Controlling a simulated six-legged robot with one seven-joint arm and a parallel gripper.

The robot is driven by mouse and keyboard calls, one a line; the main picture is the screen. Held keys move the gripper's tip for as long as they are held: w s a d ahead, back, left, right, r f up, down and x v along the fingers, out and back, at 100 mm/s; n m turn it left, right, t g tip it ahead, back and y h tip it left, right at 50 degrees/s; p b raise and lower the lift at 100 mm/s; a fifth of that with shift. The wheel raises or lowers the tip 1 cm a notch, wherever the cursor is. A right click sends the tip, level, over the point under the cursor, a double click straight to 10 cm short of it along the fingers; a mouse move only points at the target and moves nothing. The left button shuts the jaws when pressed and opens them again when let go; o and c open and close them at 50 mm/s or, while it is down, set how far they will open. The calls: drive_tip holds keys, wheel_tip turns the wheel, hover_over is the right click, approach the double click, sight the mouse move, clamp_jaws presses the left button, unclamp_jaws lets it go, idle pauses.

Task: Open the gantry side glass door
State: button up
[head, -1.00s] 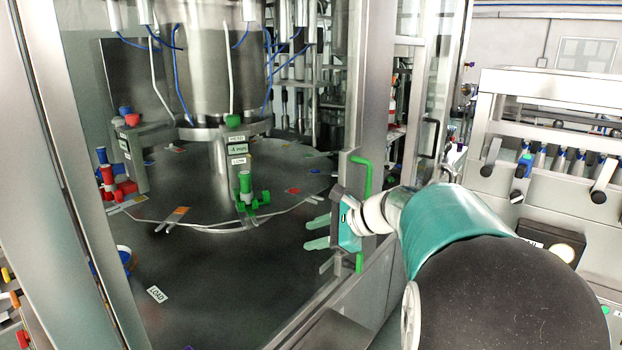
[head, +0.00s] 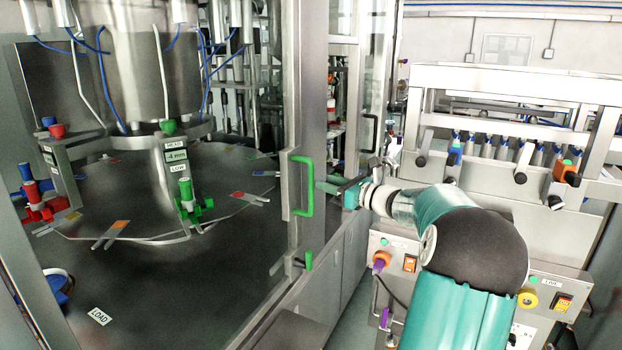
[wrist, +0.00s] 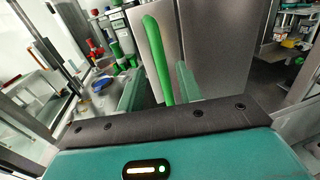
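The gantry side glass door (head: 292,110) has a grey metal frame and looks shut. Its green vertical handle (head: 308,187) is mounted on the frame in the middle of the head view. My gripper (head: 322,186) is just right of the handle, with its fingers pointing left toward it. In the wrist view the green handle (wrist: 155,55) stands upright between the two spread green fingers. The gripper is open and holds nothing. Whether the fingertips reach past the handle or touch it is hard to tell.
Behind the glass is a round turntable (head: 110,190) with green and red fixtures. A small green knob (head: 308,260) sits below the handle. A bench machine (head: 520,90) with control buttons stands at the right, close to my arm. A grey wall is behind.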

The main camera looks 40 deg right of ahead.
drive_tip(key=w, duration=0.4)
drive_tip(key=w+a, duration=0.1)
drive_tip(key=w, duration=0.1)
drive_tip(key=shift+w, duration=0.35)
drive_tip(key=shift+c, duration=0.5)
clamp_jaws()
